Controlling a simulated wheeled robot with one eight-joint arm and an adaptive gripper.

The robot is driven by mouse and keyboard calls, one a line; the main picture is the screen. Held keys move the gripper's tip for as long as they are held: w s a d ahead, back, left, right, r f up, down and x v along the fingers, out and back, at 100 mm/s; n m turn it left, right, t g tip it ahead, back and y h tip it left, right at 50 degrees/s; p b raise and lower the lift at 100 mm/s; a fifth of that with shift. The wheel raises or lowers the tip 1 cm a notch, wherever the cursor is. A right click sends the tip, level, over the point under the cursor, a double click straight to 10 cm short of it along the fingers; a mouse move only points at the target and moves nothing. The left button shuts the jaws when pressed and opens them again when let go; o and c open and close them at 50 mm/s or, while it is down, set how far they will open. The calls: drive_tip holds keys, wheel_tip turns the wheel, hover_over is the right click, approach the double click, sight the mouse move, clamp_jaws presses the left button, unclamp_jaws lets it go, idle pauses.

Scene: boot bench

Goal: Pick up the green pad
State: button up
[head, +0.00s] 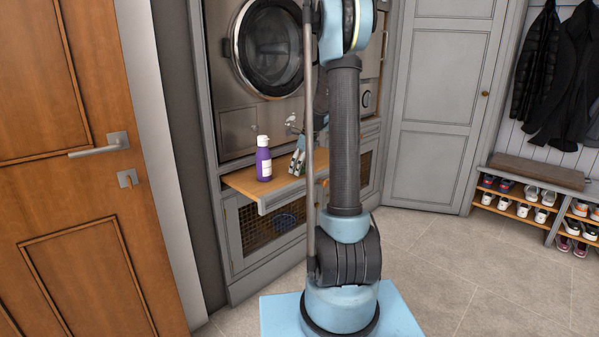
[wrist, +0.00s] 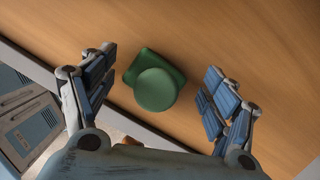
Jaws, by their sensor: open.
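The green pad (wrist: 156,83) lies on the wooden pull-out shelf (wrist: 230,40) in the wrist view. It looks like a squarish green base with a round green part on top. My gripper (wrist: 157,90) is open, with one finger to the left of the pad and one to the right, both apart from it. In the head view my gripper (head: 298,158) is over the wooden shelf (head: 240,182), partly behind my arm. The pad is hidden there.
A purple bottle with a white cap (head: 264,160) stands on the shelf left of my gripper. A washing machine (head: 270,50) is above the shelf, and a mesh-fronted cabinet (head: 268,222) is below. A wooden door (head: 75,170) stands at left.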

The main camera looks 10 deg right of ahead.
drive_tip(key=c, duration=1)
drive_tip(key=shift+o, duration=0.2)
drive_tip(key=shift+r, duration=0.1)
wheel_tip(320, 180, up, 10)
drive_tip(key=shift+f, duration=0.1)
drive_tip(key=shift+o, duration=0.5)
drive_tip(key=shift+c, duration=0.4)
